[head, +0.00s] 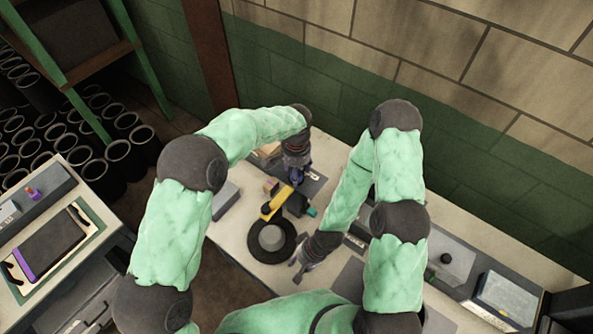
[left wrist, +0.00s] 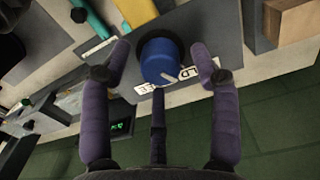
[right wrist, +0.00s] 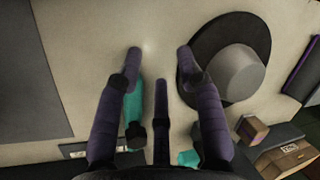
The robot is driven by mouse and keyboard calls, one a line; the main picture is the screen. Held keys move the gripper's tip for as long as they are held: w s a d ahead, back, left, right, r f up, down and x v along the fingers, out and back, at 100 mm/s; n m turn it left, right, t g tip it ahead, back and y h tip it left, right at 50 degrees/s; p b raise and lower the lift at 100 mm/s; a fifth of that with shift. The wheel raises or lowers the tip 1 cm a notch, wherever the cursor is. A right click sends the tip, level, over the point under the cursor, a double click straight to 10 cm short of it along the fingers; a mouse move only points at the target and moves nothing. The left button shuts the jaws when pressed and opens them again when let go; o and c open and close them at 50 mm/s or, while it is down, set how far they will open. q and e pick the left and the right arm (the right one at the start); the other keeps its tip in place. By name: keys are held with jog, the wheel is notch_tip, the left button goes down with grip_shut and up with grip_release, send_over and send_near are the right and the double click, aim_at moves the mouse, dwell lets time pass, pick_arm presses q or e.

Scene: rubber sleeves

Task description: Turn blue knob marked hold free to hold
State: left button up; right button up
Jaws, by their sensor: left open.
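The blue knob (left wrist: 160,62) shows in the left wrist view on a dark grey panel. A pale pointer mark on its face aims toward the lower right of that view. White labels (left wrist: 188,73) lie beside it, partly hidden; "LD" and "SE" are legible. My left gripper (left wrist: 161,48) is open, with its purple fingers on either side of the knob and gaps visible. In the head view the left arm reaches the back of the bench and largely hides the knob. My right gripper (right wrist: 160,62) is open and empty above the bench, beside the black disc.
A black disc with a grey hub (head: 271,238) lies on the bench (head: 233,223). A yellow bar (head: 277,202) and a teal-ended part (right wrist: 134,103) are near it. A wooden block (left wrist: 290,20) is close to the panel. A brick wall stands behind.

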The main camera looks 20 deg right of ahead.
pick_arm(q)
notch_tip(320, 180, up, 12)
dwell(0.5)
jog(key=shift+f, duration=0.1)
